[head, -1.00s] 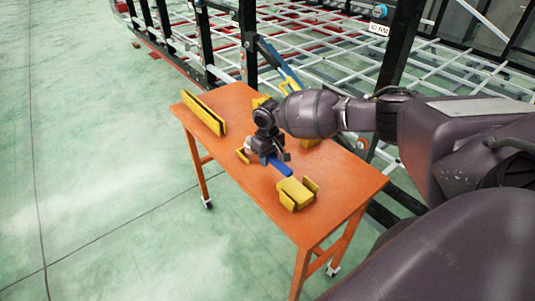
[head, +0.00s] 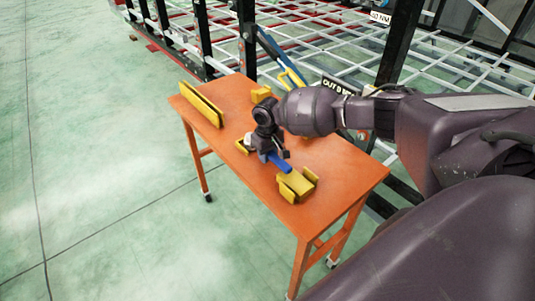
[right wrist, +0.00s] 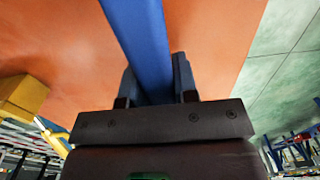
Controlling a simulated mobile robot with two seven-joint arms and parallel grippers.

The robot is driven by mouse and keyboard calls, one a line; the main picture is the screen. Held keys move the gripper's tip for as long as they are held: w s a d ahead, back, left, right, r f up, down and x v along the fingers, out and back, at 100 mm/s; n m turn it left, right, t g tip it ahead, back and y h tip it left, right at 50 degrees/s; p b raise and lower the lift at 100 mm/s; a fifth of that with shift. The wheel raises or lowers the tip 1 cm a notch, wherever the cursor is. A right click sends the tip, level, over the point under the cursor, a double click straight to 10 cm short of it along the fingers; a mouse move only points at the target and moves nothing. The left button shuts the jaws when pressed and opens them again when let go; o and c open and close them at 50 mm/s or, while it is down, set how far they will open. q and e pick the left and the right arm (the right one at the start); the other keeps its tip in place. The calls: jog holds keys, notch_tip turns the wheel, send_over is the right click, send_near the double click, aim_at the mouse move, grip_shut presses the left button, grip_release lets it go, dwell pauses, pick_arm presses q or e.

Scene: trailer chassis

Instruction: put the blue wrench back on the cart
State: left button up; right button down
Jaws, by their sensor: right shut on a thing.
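The orange cart (head: 345,168) stands in the middle of the head view with yellow holders on its top. My right gripper (head: 274,156) is over the cart top and shut on the blue wrench (head: 281,164). The wrench lies between two yellow holders, the nearer one (head: 297,185) and a farther one (head: 242,145). Its ends are partly hidden by my gripper and the holder. In the right wrist view the wrench's blue shaft (right wrist: 142,40) runs between the fingers (right wrist: 156,85). I cannot tell whether it touches the holders. My left gripper is not in view.
A long yellow holder (head: 200,104) stands at the cart's left end, and another small yellow piece (head: 261,94) is at the back edge. The trailer frame (head: 330,55) with black posts is close behind the cart. Green floor (head: 100,150) is clear to the left.

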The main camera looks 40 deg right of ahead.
jog(key=shift+r+p, duration=0.1)
jog(key=shift+p, duration=0.3)
dwell(0.8)
jog(key=shift+c, duration=1.6)
grip_release()
